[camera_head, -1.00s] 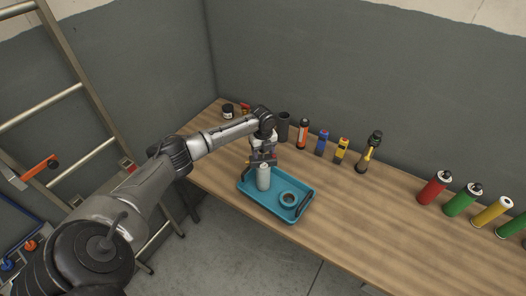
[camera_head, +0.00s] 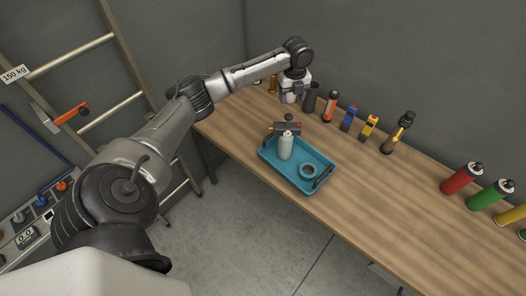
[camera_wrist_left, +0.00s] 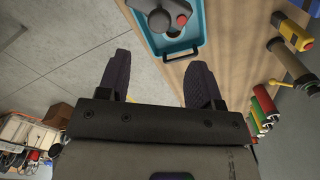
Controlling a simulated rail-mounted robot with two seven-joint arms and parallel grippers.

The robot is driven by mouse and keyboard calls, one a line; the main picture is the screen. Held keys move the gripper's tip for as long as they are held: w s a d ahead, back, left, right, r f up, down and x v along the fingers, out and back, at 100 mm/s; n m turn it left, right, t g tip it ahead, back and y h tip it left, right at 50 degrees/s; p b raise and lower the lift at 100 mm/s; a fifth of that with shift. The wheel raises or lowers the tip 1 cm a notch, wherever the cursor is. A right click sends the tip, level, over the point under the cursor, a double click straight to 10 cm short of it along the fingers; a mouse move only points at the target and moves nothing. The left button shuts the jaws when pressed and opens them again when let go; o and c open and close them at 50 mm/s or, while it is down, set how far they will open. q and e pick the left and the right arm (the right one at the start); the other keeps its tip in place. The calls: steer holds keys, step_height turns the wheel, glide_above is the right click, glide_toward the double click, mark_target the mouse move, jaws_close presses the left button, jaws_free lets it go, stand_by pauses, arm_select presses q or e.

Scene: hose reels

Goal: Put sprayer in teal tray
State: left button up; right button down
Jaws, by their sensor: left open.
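The sprayer (camera_head: 286,148) has a pale bottle and a dark head with a red part. It stands upright in the left part of the teal tray (camera_head: 297,182). In the left wrist view the sprayer (camera_wrist_left: 160,20) is seen from above inside the tray (camera_wrist_left: 178,51). My left gripper (camera_head: 289,99) is above the table behind the tray, apart from the sprayer. In the left wrist view my left gripper (camera_wrist_left: 157,78) has its two fingers wide apart with nothing between them. My right gripper is not in view.
A dark cup (camera_head: 310,97) and several small tools stand along the wall. Red (camera_head: 461,178) and green (camera_head: 490,195) canisters are at the right. The table between the tray and canisters is clear. A ladder (camera_head: 75,55) leans at left.

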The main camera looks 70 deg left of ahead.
arm_select(q)
steer(key=s+d+f+n, duration=0.2)
steer(key=s+d+f, duration=0.2)
steer(key=d+f, duration=0.4)
steer(key=s+d+f+n+t, duration=0.1)
steer(key=s+d+f, duration=0.35)
steer(key=d, duration=0.55)
steer(key=s+d+f+n, duration=0.2)
steer(key=s+d+f, duration=0.1)
steer(key=d+f, duration=0.55)
steer(key=s+d+r+n+t, duration=0.1)
steer(key=s+d+r+n, duration=0.1)
steer(key=s+d+n, duration=0.3)
steer(key=s+d+r+n+t, duration=0.1)
steer(key=s+d+r+n, duration=0.2)
steer(key=s+n, duration=0.4)
steer(key=s+d, duration=0.1)
steer(key=s, duration=0.4)
steer(key=shift+d+r+n+t, duration=0.15)
steer(key=shift+d+n+t, duration=0.15)
steer(key=shift+d, duration=0.05)
step_height(320, 180, up, 11)
steer(key=p, duration=1)
steer(key=shift+f+p, duration=0.2)
steer(key=shift+p, duration=0.15)
